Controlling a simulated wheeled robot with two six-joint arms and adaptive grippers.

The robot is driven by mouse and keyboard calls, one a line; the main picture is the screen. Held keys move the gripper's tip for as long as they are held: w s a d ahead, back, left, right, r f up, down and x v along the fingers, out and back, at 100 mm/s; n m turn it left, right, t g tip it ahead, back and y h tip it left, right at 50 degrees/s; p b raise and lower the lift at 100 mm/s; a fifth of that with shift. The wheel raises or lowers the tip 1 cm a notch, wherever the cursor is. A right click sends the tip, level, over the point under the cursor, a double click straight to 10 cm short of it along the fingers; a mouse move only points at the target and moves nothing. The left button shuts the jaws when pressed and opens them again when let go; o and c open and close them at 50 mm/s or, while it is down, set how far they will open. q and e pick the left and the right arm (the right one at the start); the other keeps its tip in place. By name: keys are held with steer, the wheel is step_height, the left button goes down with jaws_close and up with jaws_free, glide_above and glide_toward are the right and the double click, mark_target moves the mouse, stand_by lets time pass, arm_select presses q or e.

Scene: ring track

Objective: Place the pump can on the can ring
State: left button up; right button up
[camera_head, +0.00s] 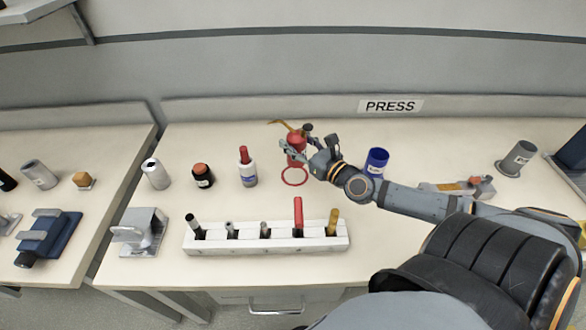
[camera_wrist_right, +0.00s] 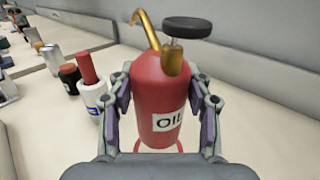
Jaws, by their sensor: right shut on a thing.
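The pump can is a red oil can (camera_head: 297,152) with a gold spout and a dark round knob, held roughly upright. In the right wrist view the can (camera_wrist_right: 160,95) fills the middle, with its OIL label partly showing. My right gripper (camera_head: 298,149) is shut on its body, one finger on each side. The can ring (camera_head: 294,184) is a red outline on the table, just below the can in the head view. Bits of red show beside the can's base in the wrist view. I cannot tell whether the base touches the table. My left gripper is not in view.
A red-capped white bottle (camera_head: 247,168), a dark jar (camera_head: 203,177) and a silver can (camera_head: 156,174) stand left. A blue cup (camera_head: 376,162) stands right. A white rack (camera_head: 265,243) with several tools lies in front. A PRESS sign (camera_head: 391,106) is behind.

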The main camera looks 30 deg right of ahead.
steer(key=f, duration=0.1)
steer(key=w+f+b, duration=0.1)
steer(key=f, duration=0.1)
steer(key=shift+a+f, duration=0.1)
steer(key=shift+f, duration=0.05)
steer(key=shift+s+f, duration=0.1)
steer(key=shift+f, duration=0.05)
step_height(320, 180, down, 3)
steer(key=b, duration=0.2)
steer(key=shift+s+b, duration=0.1)
steer(key=shift+b, duration=0.2)
steer(key=shift+f, duration=0.25)
steer(key=shift+r, duration=0.15)
steer(key=o, duration=1.3)
steer(key=shift+c, duration=0.2)
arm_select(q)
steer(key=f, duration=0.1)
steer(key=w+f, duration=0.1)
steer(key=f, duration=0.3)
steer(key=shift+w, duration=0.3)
